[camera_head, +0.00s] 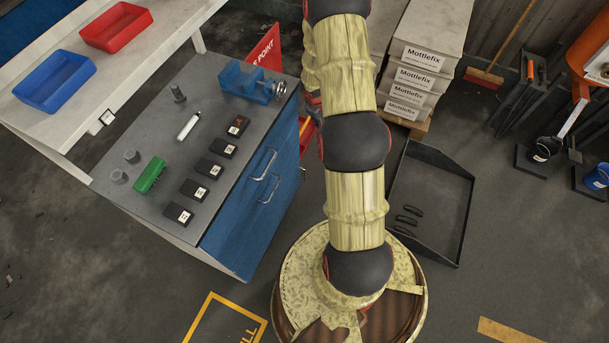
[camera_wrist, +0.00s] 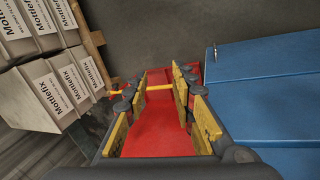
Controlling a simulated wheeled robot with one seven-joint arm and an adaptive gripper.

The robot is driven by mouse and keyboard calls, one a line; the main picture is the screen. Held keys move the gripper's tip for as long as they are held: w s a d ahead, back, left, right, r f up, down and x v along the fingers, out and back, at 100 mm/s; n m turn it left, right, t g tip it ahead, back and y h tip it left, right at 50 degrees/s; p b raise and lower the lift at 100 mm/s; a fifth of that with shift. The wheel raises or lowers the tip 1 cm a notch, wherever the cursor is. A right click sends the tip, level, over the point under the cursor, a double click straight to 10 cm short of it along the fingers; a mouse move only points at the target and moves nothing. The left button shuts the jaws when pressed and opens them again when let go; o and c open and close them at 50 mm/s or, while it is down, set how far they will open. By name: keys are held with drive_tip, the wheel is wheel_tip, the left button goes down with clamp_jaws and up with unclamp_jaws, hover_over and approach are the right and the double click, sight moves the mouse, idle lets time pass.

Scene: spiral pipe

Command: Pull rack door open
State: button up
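A red panel (camera_wrist: 155,132) lies in front of my gripper in the wrist view, and I cannot tell for sure that it is the rack door. A yellow bar (camera_wrist: 158,87) crosses the picture near the fingertips. My gripper (camera_wrist: 160,82) has yellow-padded fingers standing apart, with red surface showing between them. I cannot tell whether the fingers touch the bar. In the head view a small piece of the red part (camera_head: 308,131) shows beside the blue cabinet, and my arm hides most of it and my gripper.
The blue cabinet (camera_head: 241,228) with metal handles stands close on the left; its blue side (camera_wrist: 265,58) shows in the wrist view. Stacked Mottlefix boxes (camera_head: 413,77) stand opposite. A dark tray (camera_head: 447,205) lies on the floor to the right. Open floor shows at lower right.

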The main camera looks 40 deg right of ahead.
drive_tip(key=s+f+n+y, duration=0.1)
drive_tip(key=s+f, duration=0.1)
drive_tip(key=f, duration=0.9)
drive_tip(key=s+f+n+y, duration=0.1)
drive_tip(key=s+f, duration=0.1)
drive_tip(key=f, duration=0.8)
drive_tip(key=w+a+f+n+t+y+b, duration=0.1)
drive_tip(key=w+a+f, duration=0.1)
drive_tip(key=f, duration=0.3)
drive_tip(key=w+a+f+n+t+y+b, duration=0.1)
drive_tip(key=a+f+b, duration=0.1)
drive_tip(key=f, duration=0.3)
drive_tip(key=w+a+f+n+t+y+b, duration=0.1)
drive_tip(key=w+a+f+y, duration=0.1)
drive_tip(key=a+f, duration=0.2)
drive_tip(key=shift+w+f+b, duration=0.3)
drive_tip(key=shift+w+f, duration=0.05)
drive_tip(key=shift+f, duration=0.25)
drive_tip(key=c, duration=0.3)
clamp_jaws()
